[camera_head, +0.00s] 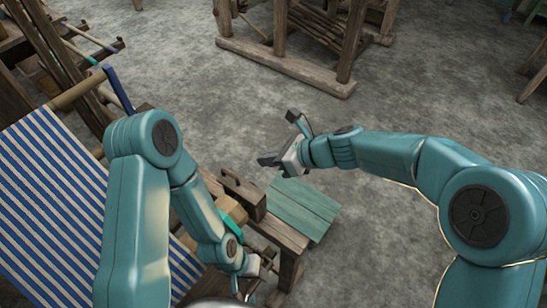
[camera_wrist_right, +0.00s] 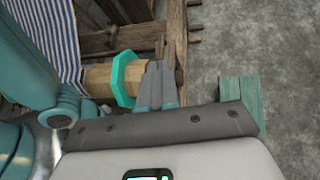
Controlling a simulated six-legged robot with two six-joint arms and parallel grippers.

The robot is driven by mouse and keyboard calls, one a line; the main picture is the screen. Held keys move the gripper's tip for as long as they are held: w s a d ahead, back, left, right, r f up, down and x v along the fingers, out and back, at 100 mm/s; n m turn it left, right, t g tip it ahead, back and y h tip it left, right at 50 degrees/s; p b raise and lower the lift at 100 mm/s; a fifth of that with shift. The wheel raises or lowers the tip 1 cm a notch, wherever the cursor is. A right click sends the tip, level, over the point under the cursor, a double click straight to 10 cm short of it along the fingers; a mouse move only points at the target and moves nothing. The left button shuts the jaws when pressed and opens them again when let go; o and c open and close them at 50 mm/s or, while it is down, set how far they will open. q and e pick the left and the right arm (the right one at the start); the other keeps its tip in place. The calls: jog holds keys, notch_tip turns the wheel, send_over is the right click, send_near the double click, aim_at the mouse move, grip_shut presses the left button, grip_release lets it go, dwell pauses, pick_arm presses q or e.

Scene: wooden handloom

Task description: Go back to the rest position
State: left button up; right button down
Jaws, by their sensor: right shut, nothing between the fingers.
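My right gripper (camera_head: 266,160) is near the middle of the head view, in the air above the wooden bench and the teal board. In the right wrist view its fingers (camera_wrist_right: 157,86) are together with nothing between them. They overlap the end of the wooden roller (camera_wrist_right: 98,80) and its teal collar (camera_wrist_right: 125,78) in the picture; no contact can be made out. My left gripper (camera_head: 244,288) hangs low at the bottom of the head view, beside the bench end. It is small and partly hidden there, so its jaws are unclear.
The loom's blue-and-white striped cloth (camera_head: 50,190) fills the left side. A teal slatted board (camera_head: 303,208) stands right of the wooden bench (camera_head: 275,232). A wooden frame (camera_head: 290,65) stands at the back. Grey floor (camera_head: 400,95) is clear on the right.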

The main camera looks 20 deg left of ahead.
jog(key=s+d+f+m+g+h, duration=0.1)
jog(key=s+d+f+h, duration=0.15)
jog(key=d+f, duration=0.55)
jog(key=s+d+f+g+h, duration=0.1)
jog(key=s+d+f, duration=0.2)
jog(key=d+f, duration=0.6)
pick_arm(q)
jog(key=shift+d, duration=0.1)
jog(key=shift+o, duration=0.6)
jog(key=o, duration=1)
jog(key=shift+c, duration=0.2)
pick_arm(e)
jog(key=s+d+f+n+h, duration=0.1)
jog(key=s+d+f+n, duration=0.2)
jog(key=s+n, duration=0.2)
jog(key=s+d+f+n+h, duration=0.1)
jog(key=s+d+f+n, duration=0.1)
jog(key=s+n, duration=0.3)
jog(key=s+d+f+n+t+h, duration=0.1)
jog(key=s+d+f+n, duration=0.2)
jog(key=n, duration=0.6)
jog(key=shift+s+d+f+n, duration=0.4)
jog(key=shift+s+f, duration=0.1)
jog(key=shift+s, duration=0.5)
